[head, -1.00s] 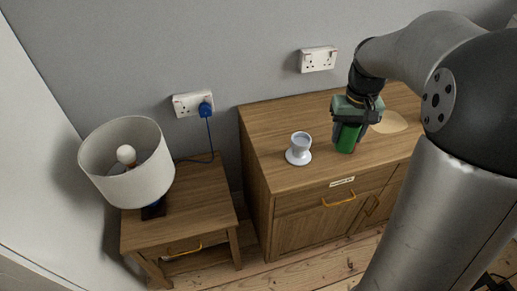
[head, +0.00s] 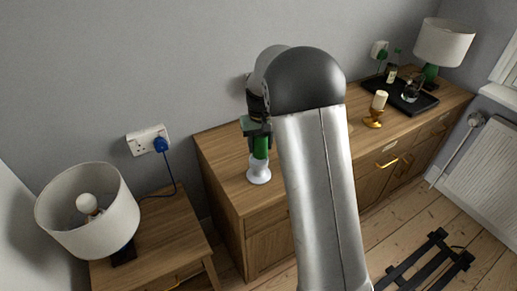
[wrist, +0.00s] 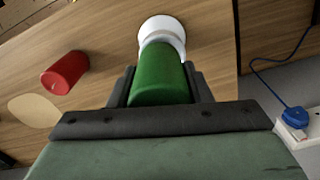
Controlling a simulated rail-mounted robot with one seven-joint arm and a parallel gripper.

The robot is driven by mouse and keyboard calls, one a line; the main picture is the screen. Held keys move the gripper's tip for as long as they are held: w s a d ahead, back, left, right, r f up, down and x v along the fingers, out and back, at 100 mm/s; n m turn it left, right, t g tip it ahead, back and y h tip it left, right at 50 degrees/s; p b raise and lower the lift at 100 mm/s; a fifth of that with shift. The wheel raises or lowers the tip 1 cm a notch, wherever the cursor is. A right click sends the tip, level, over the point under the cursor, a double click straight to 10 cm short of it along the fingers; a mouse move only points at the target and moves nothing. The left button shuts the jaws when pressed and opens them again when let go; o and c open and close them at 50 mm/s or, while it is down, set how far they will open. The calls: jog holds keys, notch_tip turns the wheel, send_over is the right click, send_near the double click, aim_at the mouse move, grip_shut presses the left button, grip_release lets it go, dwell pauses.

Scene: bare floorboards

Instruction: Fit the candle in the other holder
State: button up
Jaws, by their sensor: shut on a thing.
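My gripper (head: 257,130) is shut on a green candle (head: 261,148), held upright over the white holder (head: 259,173) near the left end of the wooden sideboard (head: 226,150). In the wrist view the green candle (wrist: 160,78) sits between the fingers (wrist: 160,92). Its far end meets the cup of the white holder (wrist: 161,26). I cannot tell how deep the candle sits in the cup. A cream candle (head: 380,99) stands in a gold holder (head: 373,122) further right on the sideboard.
A red cylinder (wrist: 65,73) and a pale disc (wrist: 35,111) are on the sideboard. A black tray (head: 425,105) with bottles and a lamp (head: 443,42) are at its right. A lamp (head: 88,210) stands on the left side table, by a blue plug (head: 160,145).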

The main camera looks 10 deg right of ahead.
aim_at(259, 154)
jog(key=shift+w+a+f, duration=0.15)
jog(key=shift+w+f, duration=0.15)
jog(key=shift+f, duration=1.65)
jog(key=shift+f, duration=0.45)
jog(key=o, duration=1.1)
jog(key=shift+s, duration=0.1)
